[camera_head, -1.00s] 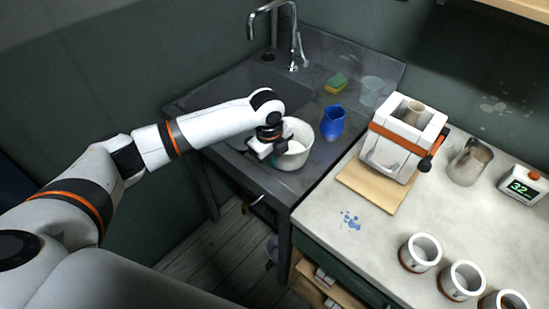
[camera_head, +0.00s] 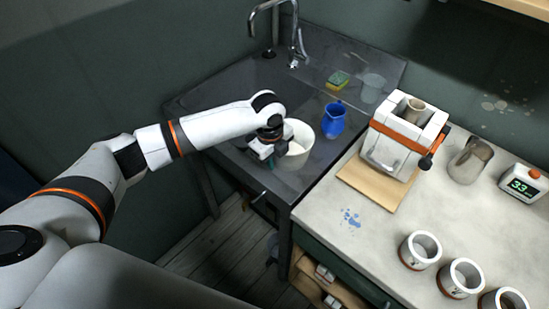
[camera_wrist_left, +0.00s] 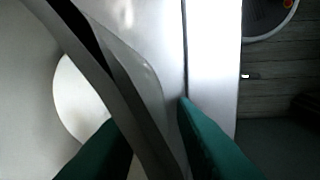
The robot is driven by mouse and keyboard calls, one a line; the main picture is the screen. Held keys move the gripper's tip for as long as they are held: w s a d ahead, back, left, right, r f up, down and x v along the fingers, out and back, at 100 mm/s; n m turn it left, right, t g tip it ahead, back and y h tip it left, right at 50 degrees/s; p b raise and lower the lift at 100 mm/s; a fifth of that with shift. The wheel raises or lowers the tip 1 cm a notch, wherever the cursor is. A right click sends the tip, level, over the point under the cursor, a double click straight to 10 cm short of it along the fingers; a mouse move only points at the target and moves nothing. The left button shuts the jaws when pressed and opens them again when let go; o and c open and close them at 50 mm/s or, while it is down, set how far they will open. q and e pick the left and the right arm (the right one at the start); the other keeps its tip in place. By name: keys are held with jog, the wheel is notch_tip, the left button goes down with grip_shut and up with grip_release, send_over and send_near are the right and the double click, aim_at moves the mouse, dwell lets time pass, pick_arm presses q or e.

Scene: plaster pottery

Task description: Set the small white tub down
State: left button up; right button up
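The small white tub (camera_head: 302,153) stands on the dark sink unit's top, close to its front edge, and looks upright. My left gripper (camera_head: 277,150) is at the tub's left rim, its fingertips largely hidden in the head view. In the left wrist view the green fingers (camera_wrist_left: 147,115) are apart, one on each side of the tub's thin wall (camera_wrist_left: 125,85), with space visible between fingers and wall. Whether either finger touches it is hard to tell. My right gripper is not in view.
A blue jug (camera_head: 333,121) stands right behind the tub. A sponge (camera_head: 338,79) and a clear cup (camera_head: 371,88) are farther back. The sink basin (camera_head: 235,90) and faucet (camera_head: 295,45) lie behind my arm. A worktable (camera_head: 345,240) with a white mould (camera_head: 393,145) is at the right.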

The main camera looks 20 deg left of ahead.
pick_arm(q)
notch_tip(320, 180, up, 12)
jog(key=s+b, duration=0.1)
jog(key=shift+a, duration=0.3)
jog(key=shift+s, duration=0.1)
dwell(0.3)
